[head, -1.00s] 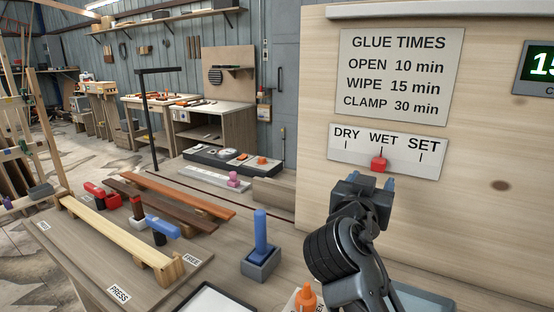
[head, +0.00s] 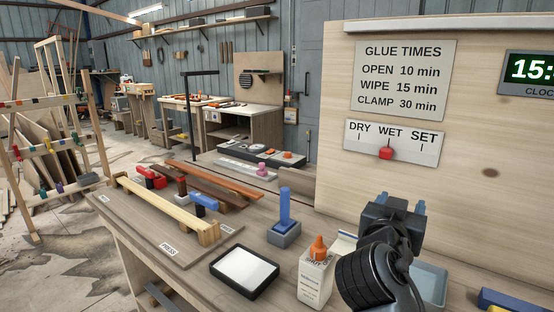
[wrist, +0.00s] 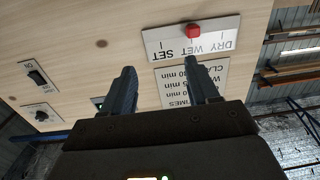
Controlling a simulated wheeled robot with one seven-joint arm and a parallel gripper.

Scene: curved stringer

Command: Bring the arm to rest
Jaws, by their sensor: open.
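My gripper (head: 405,207) is raised in front of the wooden panel (head: 470,190), at the lower right of the head view. In the wrist view its two dark fingers (wrist: 162,88) stand wide apart with nothing between them. They point toward the panel. The DRY/WET/SET plate (head: 394,141) is on the panel, with its red slider (head: 386,153) under WET. The slider also shows in the wrist view (wrist: 193,28), beyond the fingers and apart from them.
A glue bottle (head: 317,270) and a black-rimmed tray (head: 244,270) stand on the bench near my arm. A blue-handled tool (head: 284,210) sits in a grey holder. Clamps and wood strips (head: 160,205) lie to the left. A pale blue tray (head: 430,278) is at the right.

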